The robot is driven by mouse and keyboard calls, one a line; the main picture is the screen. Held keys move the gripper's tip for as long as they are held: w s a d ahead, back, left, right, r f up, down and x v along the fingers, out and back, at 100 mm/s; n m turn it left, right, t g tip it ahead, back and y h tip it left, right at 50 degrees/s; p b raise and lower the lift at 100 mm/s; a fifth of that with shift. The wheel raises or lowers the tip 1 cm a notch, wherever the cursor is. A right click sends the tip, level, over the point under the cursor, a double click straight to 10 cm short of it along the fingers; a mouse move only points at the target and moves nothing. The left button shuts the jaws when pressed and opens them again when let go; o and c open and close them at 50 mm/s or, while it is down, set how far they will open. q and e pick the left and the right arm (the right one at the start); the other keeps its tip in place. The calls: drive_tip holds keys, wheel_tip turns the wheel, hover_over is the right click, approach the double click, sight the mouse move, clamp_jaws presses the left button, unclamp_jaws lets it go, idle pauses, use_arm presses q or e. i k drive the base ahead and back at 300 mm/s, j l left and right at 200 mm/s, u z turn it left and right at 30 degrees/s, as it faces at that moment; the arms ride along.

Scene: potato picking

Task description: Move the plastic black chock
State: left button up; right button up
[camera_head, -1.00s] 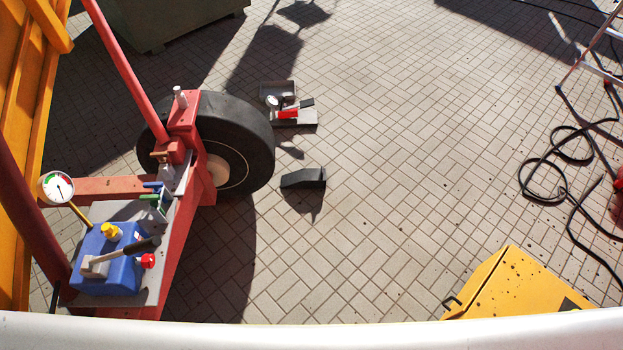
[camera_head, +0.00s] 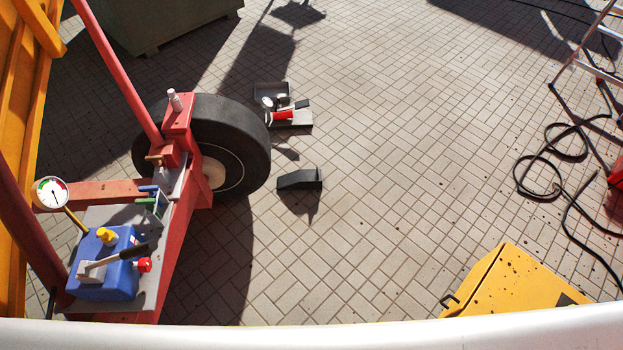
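The black chock (camera_head: 299,179) is a small dark wedge lying on the paved floor, right of the big black wheel (camera_head: 236,140) and apart from it. Its lower end points left toward the wheel and its taller end is on the right. Its shadow falls just below it. Neither of my grippers shows in the head view.
A red frame (camera_head: 185,215) carries the wheel, a blue box (camera_head: 105,270) and a gauge (camera_head: 50,193). A grey tray with small tools (camera_head: 290,118) lies above the chock. A yellow box (camera_head: 515,285) stands lower right; a black cable (camera_head: 540,172) lies right. The middle floor is clear.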

sight(301, 179)
drive_tip(key=i+l+u, duration=0.25)
drive_tip(key=i, duration=0.3)
drive_tip(key=i+l+u, duration=0.25)
drive_tip(key=i, duration=0.35)
drive_tip(key=i+l+u, duration=0.3)
drive_tip(key=i+l, duration=0.15)
drive_tip(key=i, duration=0.05)
